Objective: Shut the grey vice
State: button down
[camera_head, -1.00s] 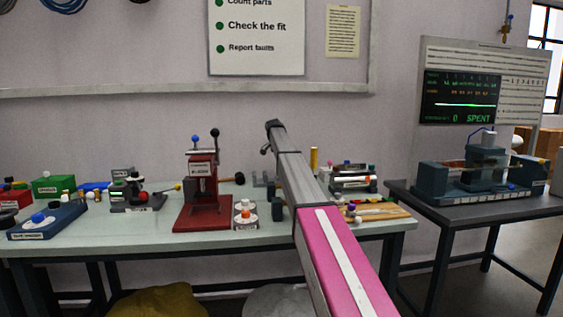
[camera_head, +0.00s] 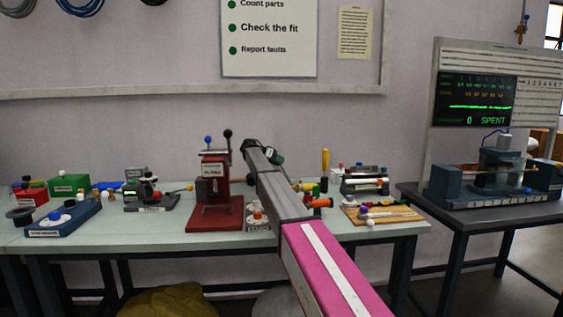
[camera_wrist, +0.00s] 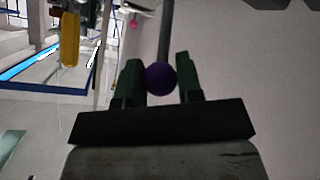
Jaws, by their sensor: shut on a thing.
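My gripper (camera_wrist: 157,82) has dark green fingers closed on a purple ball knob (camera_wrist: 161,78). A grey rod (camera_wrist: 165,30) runs from behind the knob; what it belongs to is out of that view. In the head view my gripper (camera_head: 273,155) is at the far end of my arm, above the back of the bench, and the knob cannot be made out. I cannot clearly identify the grey vice; my arm hides part of the bench centre. A dark grey device (camera_head: 150,203) with a yellow-tipped handle stands left of the red press.
The red press (camera_head: 214,195) stands just left of my arm on the pale bench (camera_head: 165,240). A yellow upright handle (camera_head: 325,161) and an orange-handled tool (camera_head: 318,203) are to the right. A wooden board (camera_head: 382,216) with small coloured parts lies at the right end.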

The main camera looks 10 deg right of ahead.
jog(key=shift+a+f+h, duration=0.15)
jog(key=shift+a+h, duration=0.15)
jog(key=c, duration=0.8)
grip_release()
jog(key=shift+a, duration=0.1)
jog(key=v, duration=0.6)
jog(key=shift+a, duration=0.2)
jog(key=shift+s+a+r, duration=0.15)
jog(key=shift+a+r, duration=0.2)
